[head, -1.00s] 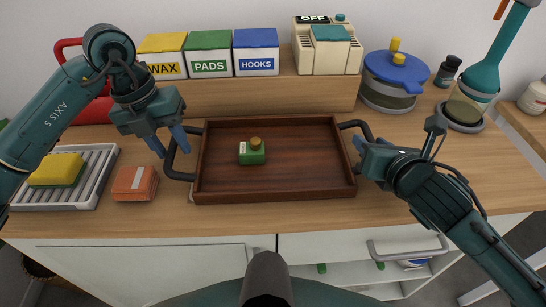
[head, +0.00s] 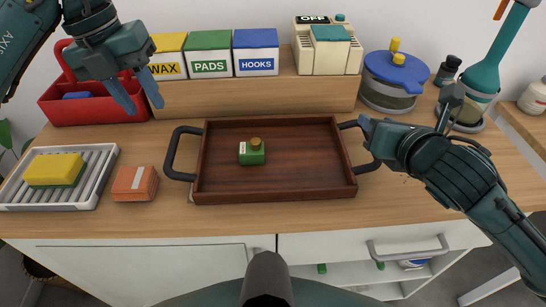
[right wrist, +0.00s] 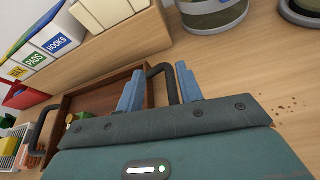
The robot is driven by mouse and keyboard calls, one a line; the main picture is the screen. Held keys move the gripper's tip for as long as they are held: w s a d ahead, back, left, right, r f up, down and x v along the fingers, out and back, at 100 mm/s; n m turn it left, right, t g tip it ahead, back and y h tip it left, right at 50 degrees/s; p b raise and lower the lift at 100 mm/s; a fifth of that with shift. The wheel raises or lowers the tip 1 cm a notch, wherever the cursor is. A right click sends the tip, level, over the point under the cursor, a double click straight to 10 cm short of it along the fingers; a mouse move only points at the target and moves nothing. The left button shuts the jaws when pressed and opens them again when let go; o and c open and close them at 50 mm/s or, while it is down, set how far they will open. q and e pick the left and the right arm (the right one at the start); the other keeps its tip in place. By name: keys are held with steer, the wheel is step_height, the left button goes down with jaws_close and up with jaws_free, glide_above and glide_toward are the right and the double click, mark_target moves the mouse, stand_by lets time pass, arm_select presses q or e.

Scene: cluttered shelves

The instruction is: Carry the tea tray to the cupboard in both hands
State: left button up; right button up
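The brown wooden tea tray (head: 225,185) lies flat on the counter, with a dark loop handle at each short end. A small green bottle with a brown cap (head: 252,153) stands in it. My left gripper (head: 140,97) is open and empty, up and to the left of the left handle (head: 174,150), clear of it. My right gripper (head: 364,140) is at the right handle (head: 347,125). In the right wrist view its fingers (right wrist: 158,92) are apart, with the right handle (right wrist: 172,88) between them. I cannot tell whether a finger touches it.
An orange packet (head: 134,184) and a grey rack (head: 85,199) with a yellow-green sponge are left of the tray. A red caddy (head: 95,112) stands behind them. Labelled boxes (head: 209,54) line the raised ledge behind the tray. A blue-lidded canister (head: 388,95) stands back right.

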step_height(320, 180, up, 5)
stand_by(0.3)
stand_by(0.4)
